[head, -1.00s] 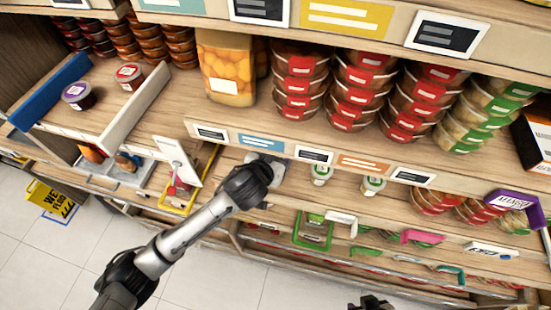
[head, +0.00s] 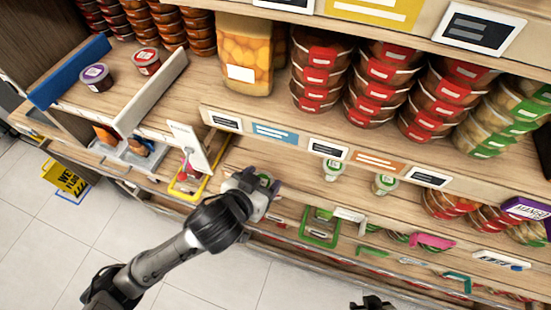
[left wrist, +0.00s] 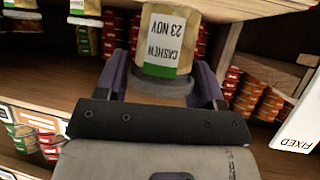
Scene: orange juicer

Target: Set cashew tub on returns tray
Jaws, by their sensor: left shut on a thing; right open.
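The cashew tub (left wrist: 165,38) has a white label reading CASHEW 23 NOV above a green band, upside down in the left wrist view. My left gripper (left wrist: 165,85) is shut on it, with a purple finger on each side. In the head view my left gripper (head: 265,190) is in front of the lower shelf and mostly hides the tub. No tray label reading returns is legible. A yellow-edged tray (head: 189,192) with a red item and a white upright card is just left of my left gripper. My right gripper (head: 371,304) barely shows at the bottom edge; it is open.
A green tray (head: 320,228) lies right of my left gripper. Two small green-lidded tubs (head: 333,170) stand on the shelf. A grey tray (head: 135,155) with orange-topped items is at left. Price labels line the shelf edge. A yellow wet-floor sign (head: 64,178) stands on the floor.

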